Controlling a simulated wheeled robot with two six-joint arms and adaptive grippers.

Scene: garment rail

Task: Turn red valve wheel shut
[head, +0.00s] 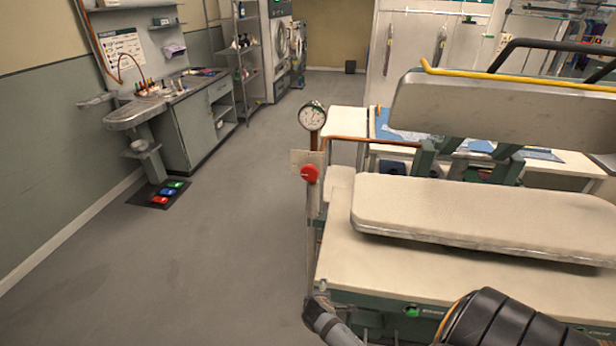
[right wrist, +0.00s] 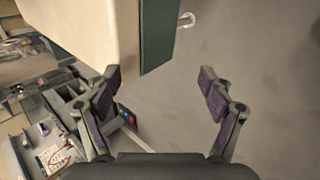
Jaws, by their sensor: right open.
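The red valve wheel (head: 309,173) is small and round, on a thin upright pipe at the left end of the pressing table, in the head view. A round dial gauge (head: 312,116) sits above it on the same pipe. The wheel does not show in the right wrist view. My right gripper (right wrist: 158,77) is open and empty in the right wrist view, with bare floor between its fingers. It does not show clearly in the head view. My left gripper is not in view.
The pressing table (head: 400,268) with its padded board (head: 480,215) fills the right side. A raised press head (head: 500,115) stands behind it. A sink counter (head: 185,100) and coloured foot pedals (head: 169,190) are at the left. The grey floor (head: 220,230) between is clear.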

